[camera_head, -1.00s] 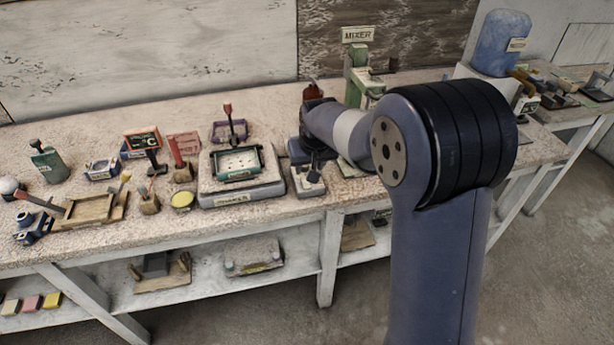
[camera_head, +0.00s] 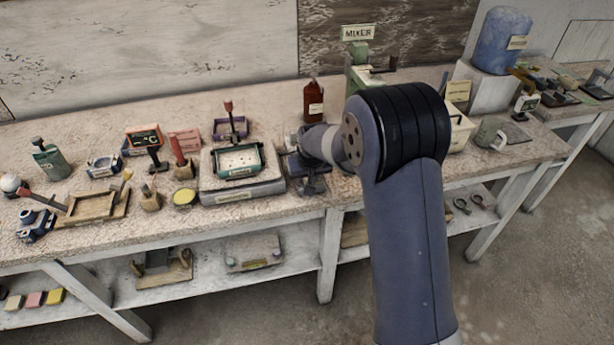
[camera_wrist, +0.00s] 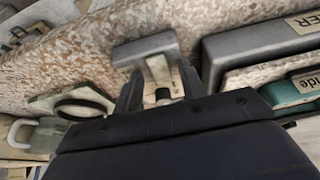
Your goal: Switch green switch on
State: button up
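My gripper (camera_head: 309,168) is low over the bench, right of the shaker, partly hidden by my arm in the head view. In the wrist view my gripper (camera_wrist: 160,97) has its two dark fingers apart. Between and beyond them is a small device with a grey bar-like base (camera_wrist: 145,49) and a pale block (camera_wrist: 160,73), with a dark tip near the fingers. I cannot tell whether the fingers touch it. No part that is clearly a green switch shows; the gripper and arm cover part of this device.
The grey shaker (camera_head: 243,190) with a teal tray (camera_head: 237,174) stands close left of my gripper. A brown bottle (camera_head: 313,101) and the green mixer (camera_head: 358,76) stand behind. A pale box (camera_head: 459,130) and a grey mug (camera_head: 490,133) are to the right. Several small tools crowd the left bench.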

aim_at(306, 179)
grip_shut()
jog(key=p, duration=0.1)
jog(key=g+p, duration=0.1)
jog(key=shift+w+r+p, duration=0.25)
jog(key=shift+r+p, duration=0.1)
jog(key=shift+p, duration=0.05)
jog(key=shift+w+a+g+h+p, duration=0.15)
jog(key=shift+g+h+p, duration=0.25)
jog(key=shift+g+p, duration=0.4)
jog(key=shift+w+f+g+p, duration=0.15)
jog(key=shift+w+g+p, duration=0.05)
jog(key=shift+g+p, duration=0.65)
jog(key=shift+o, duration=0.5)
grip_release()
notch_tip(306, 179, up, 11)
jog(key=b, duration=0.2)
jog(key=shift+f, duration=0.15)
